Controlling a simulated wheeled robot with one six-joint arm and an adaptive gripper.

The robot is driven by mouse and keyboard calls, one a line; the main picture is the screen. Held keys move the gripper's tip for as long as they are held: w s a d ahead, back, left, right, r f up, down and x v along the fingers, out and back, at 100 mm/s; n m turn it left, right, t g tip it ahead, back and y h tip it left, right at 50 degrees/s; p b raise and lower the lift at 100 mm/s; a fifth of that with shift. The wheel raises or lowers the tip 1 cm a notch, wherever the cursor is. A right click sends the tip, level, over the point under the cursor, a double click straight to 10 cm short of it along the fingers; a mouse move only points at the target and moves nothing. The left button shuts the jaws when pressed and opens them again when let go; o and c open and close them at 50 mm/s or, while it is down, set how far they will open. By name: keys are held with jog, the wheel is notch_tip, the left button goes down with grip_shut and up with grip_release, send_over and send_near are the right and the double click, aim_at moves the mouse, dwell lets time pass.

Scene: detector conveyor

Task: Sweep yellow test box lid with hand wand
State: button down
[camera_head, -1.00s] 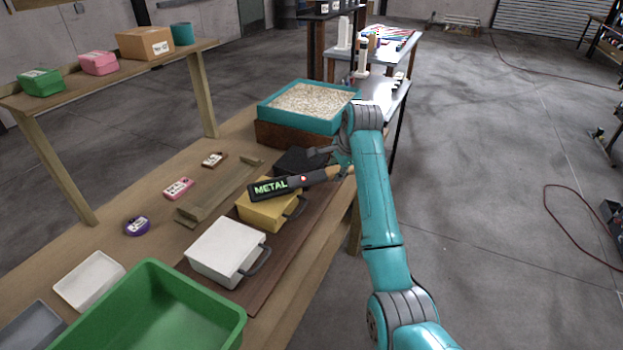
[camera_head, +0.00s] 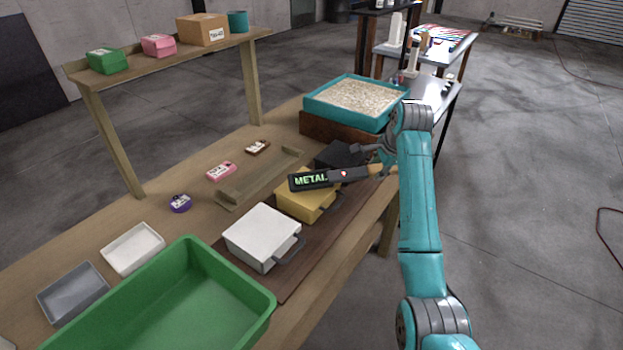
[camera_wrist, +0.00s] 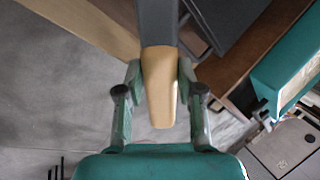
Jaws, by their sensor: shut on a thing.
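My gripper (camera_wrist: 160,97) is shut on the hand wand's tan handle (camera_wrist: 161,88). In the head view the hand wand (camera_head: 322,179) is a dark bar with green letters reading METAL and a small reddish light. It lies over the upper part of the yellow test box (camera_head: 307,205) and hides part of its lid. I cannot tell whether the wand touches the lid. A white box (camera_head: 262,236) with a dark handle stands in front of the yellow one, and a black box (camera_head: 340,155) stands behind it, partly hidden by my gripper and the wand.
A green bin (camera_head: 190,300), a white tray (camera_head: 133,249) and a grey tray (camera_head: 73,293) are at the near left. A teal tray of granules (camera_head: 405,94) stands at the far end. A wooden rail (camera_head: 262,181), small tags and a raised shelf (camera_head: 165,53) lie left of the boxes.

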jog(key=shift+r, duration=0.1)
jog(key=shift+r, duration=2.95)
